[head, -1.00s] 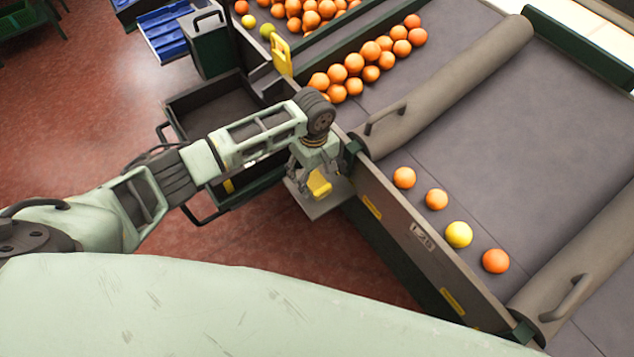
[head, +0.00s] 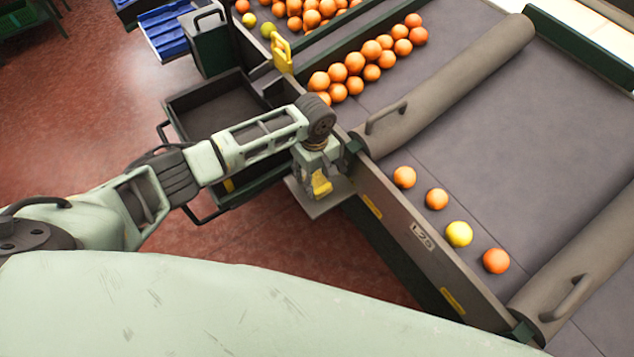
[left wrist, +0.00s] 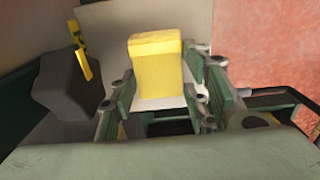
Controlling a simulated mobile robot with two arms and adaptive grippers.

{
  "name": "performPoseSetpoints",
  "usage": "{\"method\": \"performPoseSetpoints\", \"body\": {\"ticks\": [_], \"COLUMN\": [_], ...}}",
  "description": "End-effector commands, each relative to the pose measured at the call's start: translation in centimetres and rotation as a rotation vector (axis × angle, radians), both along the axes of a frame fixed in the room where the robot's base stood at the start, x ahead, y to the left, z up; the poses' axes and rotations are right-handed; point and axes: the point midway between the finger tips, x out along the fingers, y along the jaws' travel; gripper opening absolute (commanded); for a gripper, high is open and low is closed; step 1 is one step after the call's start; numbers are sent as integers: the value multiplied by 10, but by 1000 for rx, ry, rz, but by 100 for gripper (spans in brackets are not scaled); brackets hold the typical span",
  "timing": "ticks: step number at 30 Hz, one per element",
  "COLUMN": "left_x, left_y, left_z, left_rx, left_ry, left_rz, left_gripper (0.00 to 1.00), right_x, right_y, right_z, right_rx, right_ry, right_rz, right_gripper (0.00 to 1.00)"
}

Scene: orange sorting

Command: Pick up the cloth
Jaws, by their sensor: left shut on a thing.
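The yellow cloth (head: 321,184) is a small folded block over a small grey shelf (head: 330,203) on the side of the conveyor. My left gripper (head: 318,180) is shut on the cloth from above and partly covers it in the head view. In the left wrist view the cloth (left wrist: 155,68) stands out between the green finger pads (left wrist: 158,100). I cannot tell whether the cloth still touches the shelf. My right gripper is in neither view.
The conveyor's side wall (head: 410,235) runs beside the shelf. Several oranges and a yellow fruit (head: 459,234) lie on the belt (head: 500,150). A dark open bin (head: 170,104) stands behind my left arm. The red floor (head: 300,255) is clear in front.

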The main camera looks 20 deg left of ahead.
Motion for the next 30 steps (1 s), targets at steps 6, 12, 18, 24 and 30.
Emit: {"method": "performPoseSetpoints", "body": {"ticks": [6, 12, 18, 24, 30], "left_x": [0, 1, 1, 1, 2], "left_y": [0, 0, 0, 0, -1], "left_z": [1, 15, 49, 92, 133], "left_rx": [-1, -2, -2, -2, -2], "left_ry": [-1, -2, -5, -5, -5], "left_rz": [0, -1, -1, -2, 0], "left_gripper": [17, 17, 17, 17, 17], "right_x": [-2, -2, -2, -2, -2], "right_y": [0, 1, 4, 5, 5], "right_z": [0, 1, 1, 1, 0], "right_rx": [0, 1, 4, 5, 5], "right_ry": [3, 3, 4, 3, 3], "right_rz": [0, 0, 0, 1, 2], "right_gripper": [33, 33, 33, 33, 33]}}
